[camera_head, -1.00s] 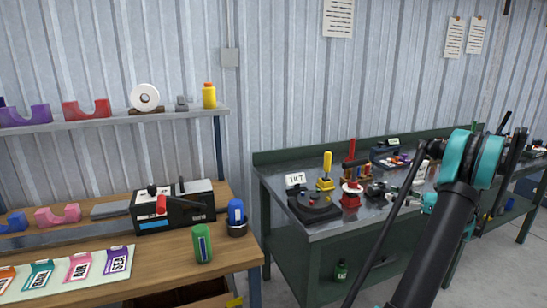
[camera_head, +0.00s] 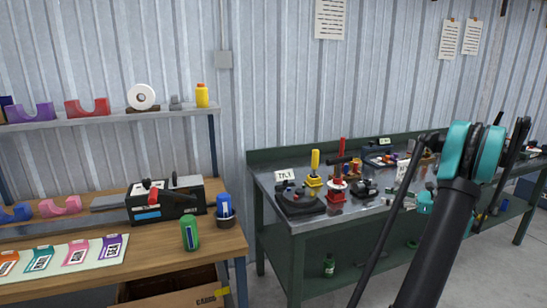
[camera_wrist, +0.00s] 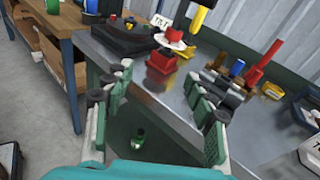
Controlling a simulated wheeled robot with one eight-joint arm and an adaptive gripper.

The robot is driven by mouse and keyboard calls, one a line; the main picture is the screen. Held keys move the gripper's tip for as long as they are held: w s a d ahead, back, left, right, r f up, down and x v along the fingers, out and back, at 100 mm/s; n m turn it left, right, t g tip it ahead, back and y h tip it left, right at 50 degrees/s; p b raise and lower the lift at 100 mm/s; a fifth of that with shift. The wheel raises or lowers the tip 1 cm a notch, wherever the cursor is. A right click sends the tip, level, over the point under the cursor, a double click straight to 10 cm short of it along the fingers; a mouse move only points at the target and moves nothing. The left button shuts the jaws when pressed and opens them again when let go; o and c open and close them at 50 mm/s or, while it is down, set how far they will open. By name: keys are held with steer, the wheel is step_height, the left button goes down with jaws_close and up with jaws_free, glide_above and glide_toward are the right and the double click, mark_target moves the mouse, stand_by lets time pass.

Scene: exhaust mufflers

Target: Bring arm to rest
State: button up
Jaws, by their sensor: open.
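My arm, dark with teal joints, rises on the right side of the head view and bends at a teal elbow. My gripper (camera_wrist: 160,118) shows in the wrist view with its two green-padded fingers spread wide. Nothing is between the fingers. The gripper points toward the front edge of the green metal bench (camera_wrist: 168,112), with small tools beyond it. In the head view the gripper is mostly hidden behind my arm, over the right part of the bench.
The metal bench (camera_head: 262,222) carries a black turntable (camera_head: 300,200), a red stand (camera_head: 336,190) and a yellow-handled tool (camera_head: 314,168). A wooden bench (camera_head: 75,282) on the left holds a black box device (camera_head: 165,202), a green can (camera_head: 189,233) and a label strip. Grey floor lies clear in front.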

steer(key=s+a+f+n+g+h, duration=0.25)
steer(key=s+a+n, duration=0.25)
steer(key=a, duration=0.7)
steer(key=s+a+f+n+g+h, duration=0.2)
steer(key=s+a+n+h, duration=0.25)
steer(key=a, duration=0.65)
steer(key=s+a+f+n+h, duration=0.1)
steer(key=s+f+n+h, duration=0.2)
steer(key=s+n, duration=0.4)
steer(key=s+a+f+n+h, duration=0.2)
steer(key=s+f+n+h, duration=0.2)
steer(key=s, duration=1)
steer(key=f+n, duration=0.1)
steer(key=n, duration=0.2)
steer(key=shift+s+g, duration=0.35)
steer(key=shift+s, duration=0.05)
